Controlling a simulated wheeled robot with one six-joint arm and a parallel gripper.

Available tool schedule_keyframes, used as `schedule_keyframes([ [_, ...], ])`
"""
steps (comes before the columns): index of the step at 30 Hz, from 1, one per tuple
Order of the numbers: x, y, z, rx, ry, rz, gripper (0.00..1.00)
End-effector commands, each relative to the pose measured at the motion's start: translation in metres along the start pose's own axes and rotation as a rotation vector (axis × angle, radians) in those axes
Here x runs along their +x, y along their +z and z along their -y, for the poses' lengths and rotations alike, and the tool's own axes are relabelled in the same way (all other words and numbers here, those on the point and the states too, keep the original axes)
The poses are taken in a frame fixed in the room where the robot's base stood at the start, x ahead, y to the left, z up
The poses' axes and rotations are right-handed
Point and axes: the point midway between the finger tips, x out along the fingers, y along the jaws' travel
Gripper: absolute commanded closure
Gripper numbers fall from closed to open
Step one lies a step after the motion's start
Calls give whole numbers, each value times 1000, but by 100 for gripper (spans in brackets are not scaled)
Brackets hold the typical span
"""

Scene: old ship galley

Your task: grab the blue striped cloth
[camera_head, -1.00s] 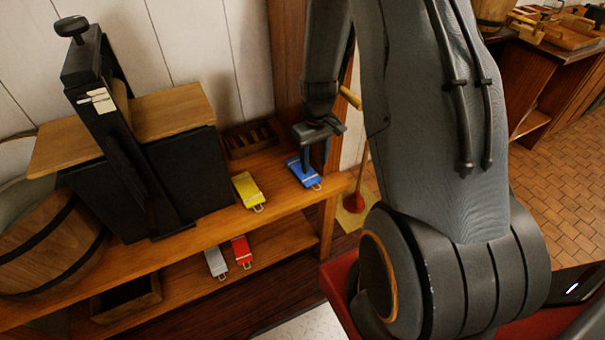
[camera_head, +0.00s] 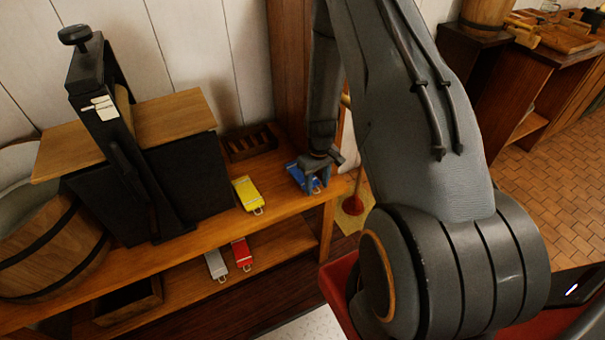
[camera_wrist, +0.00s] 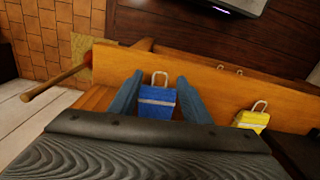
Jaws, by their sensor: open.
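The blue striped cloth (camera_head: 297,172) is folded, with a pale stripe and a light loop, and lies at the right end of the upper wooden shelf. In the wrist view the cloth (camera_wrist: 157,105) lies between the two fingers, its loop pointing away from me. My gripper (camera_head: 316,185) is open right over the cloth and partly hides it in the head view. In the wrist view the fingers of my gripper (camera_wrist: 155,95) stand on either side of the cloth. I cannot tell whether they touch it.
A yellow cloth (camera_head: 247,193) lies to the left on the same shelf (camera_head: 200,236). Red (camera_head: 241,252) and grey (camera_head: 215,264) cloths lie on the lower shelf. A wooden rack (camera_head: 248,143) stands behind. A red plunger (camera_head: 353,205) stands beyond the shelf's right end.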

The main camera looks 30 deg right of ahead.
Motion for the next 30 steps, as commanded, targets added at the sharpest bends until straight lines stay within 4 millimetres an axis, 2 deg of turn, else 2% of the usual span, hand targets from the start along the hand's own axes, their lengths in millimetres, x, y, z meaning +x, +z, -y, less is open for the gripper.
schedule_keyframes([
  [4, 10, 0, 0, 0, 0, 0, 56],
  [12, 12, 0, 0, 0, 1, -1, 56],
  [20, 12, 0, 0, 0, 0, -1, 100],
  [30, 10, 0, 1, 0, 1, -1, 100],
])
